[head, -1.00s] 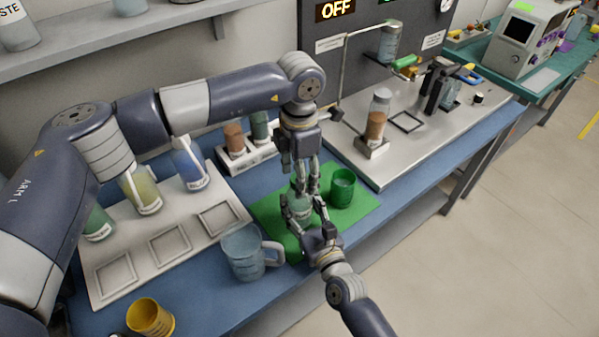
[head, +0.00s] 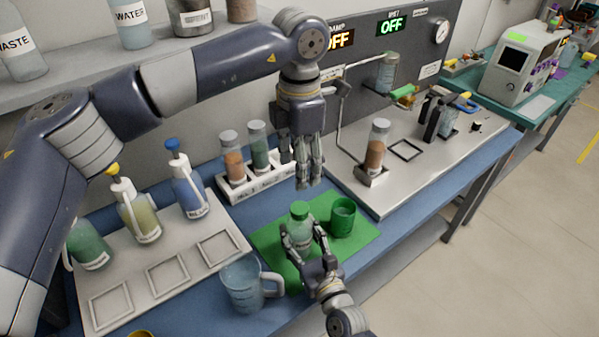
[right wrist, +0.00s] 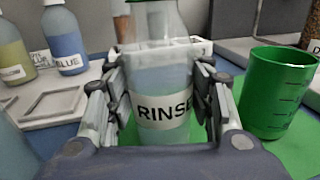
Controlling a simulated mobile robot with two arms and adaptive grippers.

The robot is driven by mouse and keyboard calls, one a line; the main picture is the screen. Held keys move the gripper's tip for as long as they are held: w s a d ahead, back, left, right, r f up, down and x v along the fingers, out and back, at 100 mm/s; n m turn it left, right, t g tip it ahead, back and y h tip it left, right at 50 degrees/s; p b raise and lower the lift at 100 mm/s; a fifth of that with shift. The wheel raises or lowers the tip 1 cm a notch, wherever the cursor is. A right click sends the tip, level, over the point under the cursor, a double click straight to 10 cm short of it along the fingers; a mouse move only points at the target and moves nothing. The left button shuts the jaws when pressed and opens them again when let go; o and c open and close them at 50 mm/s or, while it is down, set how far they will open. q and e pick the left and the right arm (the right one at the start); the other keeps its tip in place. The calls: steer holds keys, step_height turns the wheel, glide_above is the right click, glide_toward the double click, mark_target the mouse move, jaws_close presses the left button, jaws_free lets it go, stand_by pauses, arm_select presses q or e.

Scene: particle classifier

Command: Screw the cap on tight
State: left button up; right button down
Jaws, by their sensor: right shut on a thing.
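The clear bottle labelled RINSE (right wrist: 163,105) stands upright on the green mat (head: 372,238). Its green cap (head: 299,210) sits on the bottle's neck and looks level; how tight it is cannot be seen. My right gripper (head: 301,240) is shut around the bottle's body. In the right wrist view the fingers press on both sides of the bottle, and only the cap's lower edge shows at the top. My left gripper (head: 308,185) points down above the cap, apart from it and empty. Its fingers look close together, but their gap is unclear.
A green cup (head: 342,218) stands right of the bottle. A clear handled jug (head: 243,290) stands left of the mat's front. A white rack (head: 262,178) with two vials is behind. A white tray (head: 133,262) with pump bottles lies left, and a metal plate (head: 420,170) right.

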steer(key=c, duration=0.7)
jaws_free()
steer(key=v, duration=1.2)
